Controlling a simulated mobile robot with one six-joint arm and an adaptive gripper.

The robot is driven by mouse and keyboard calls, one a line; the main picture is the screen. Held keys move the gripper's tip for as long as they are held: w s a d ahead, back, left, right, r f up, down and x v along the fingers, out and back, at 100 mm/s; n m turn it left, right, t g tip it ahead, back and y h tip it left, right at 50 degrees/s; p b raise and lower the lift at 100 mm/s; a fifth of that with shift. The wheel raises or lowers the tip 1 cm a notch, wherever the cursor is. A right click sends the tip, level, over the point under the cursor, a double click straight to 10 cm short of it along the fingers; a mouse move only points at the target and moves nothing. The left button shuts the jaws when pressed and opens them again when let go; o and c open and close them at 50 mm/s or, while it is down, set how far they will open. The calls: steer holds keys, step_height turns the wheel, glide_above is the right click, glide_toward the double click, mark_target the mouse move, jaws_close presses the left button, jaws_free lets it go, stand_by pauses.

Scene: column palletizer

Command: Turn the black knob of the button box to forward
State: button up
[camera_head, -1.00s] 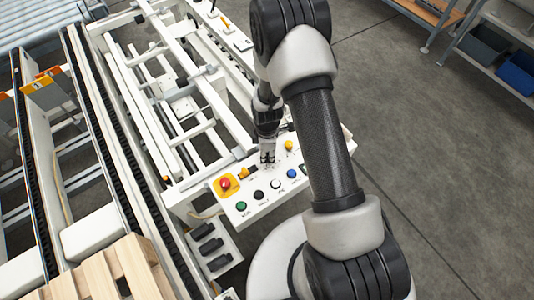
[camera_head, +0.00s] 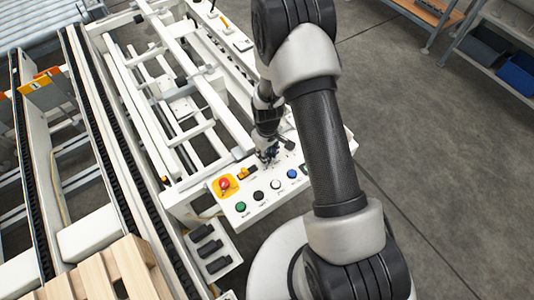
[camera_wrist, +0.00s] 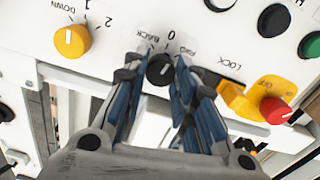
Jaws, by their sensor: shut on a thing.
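The button box (camera_head: 268,205) is a white panel in the middle of the head view. Its black knob (camera_wrist: 160,70) shows in the wrist view, with the labels BACK, 0 and FWD on the panel beside it. My gripper (camera_wrist: 160,75) is shut on the black knob, its blue-lined fingers on either side of it. Which label the knob points to I cannot tell surely. In the head view my gripper (camera_head: 268,152) is over the back part of the panel and hides the knob.
A yellow knob (camera_wrist: 72,41) lies to the left in the wrist view. A yellow lock switch (camera_wrist: 238,99) and a red emergency stop (camera_wrist: 277,111) lie to the right. Black (camera_head: 259,195), green (camera_head: 240,207), white and blue buttons line the panel front. A conveyor frame stands to the left.

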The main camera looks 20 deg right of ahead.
steer(key=m, duration=0.6)
steer(key=shift+d+b, duration=0.1)
steer(key=shift+b, duration=0.2)
steer(key=shift+m, duration=0.4)
steer(key=o, duration=1.1)
steer(key=shift+c, duration=0.2)
step_height(320, 180, up, 12)
steer(key=shift+r, duration=0.15)
